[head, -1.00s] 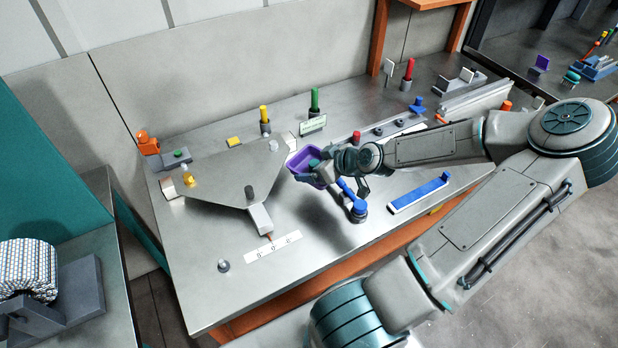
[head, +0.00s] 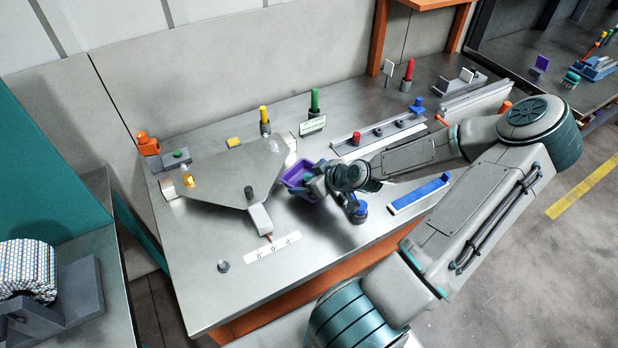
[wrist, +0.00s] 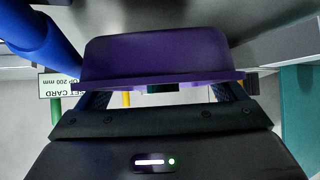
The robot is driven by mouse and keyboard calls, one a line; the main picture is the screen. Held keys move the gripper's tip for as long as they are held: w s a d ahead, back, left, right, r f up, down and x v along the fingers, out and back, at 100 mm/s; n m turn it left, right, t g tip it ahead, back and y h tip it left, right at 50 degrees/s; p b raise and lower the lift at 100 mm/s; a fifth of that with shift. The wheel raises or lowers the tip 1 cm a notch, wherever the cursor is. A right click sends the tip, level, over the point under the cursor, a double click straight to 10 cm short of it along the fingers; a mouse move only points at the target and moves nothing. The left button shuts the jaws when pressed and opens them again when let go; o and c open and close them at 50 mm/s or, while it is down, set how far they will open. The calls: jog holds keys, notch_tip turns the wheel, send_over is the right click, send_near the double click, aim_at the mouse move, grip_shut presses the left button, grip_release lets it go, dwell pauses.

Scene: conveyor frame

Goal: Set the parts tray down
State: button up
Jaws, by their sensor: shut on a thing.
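The purple parts tray (head: 294,175) is in my gripper (head: 312,184), over the middle of the metal bench (head: 215,290) in the head view. In the wrist view the tray (wrist: 157,55) fills the upper middle, its rim across the front of my gripper (wrist: 160,94). My gripper is shut on the tray. My wrist covers the tray's right side in the head view. I cannot tell whether its underside touches the bench.
A grey plate (head: 225,172) lies close left of the tray. A blue-topped fixture (head: 360,210) stands right of it, partly hidden by my wrist. Yellow (head: 264,115) and green (head: 314,102) posts stand behind. The bench's front left is mostly clear.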

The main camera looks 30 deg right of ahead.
jog(key=shift+f, duration=0.5)
jog(key=o, duration=0.7)
jog(key=shift+s, duration=0.1)
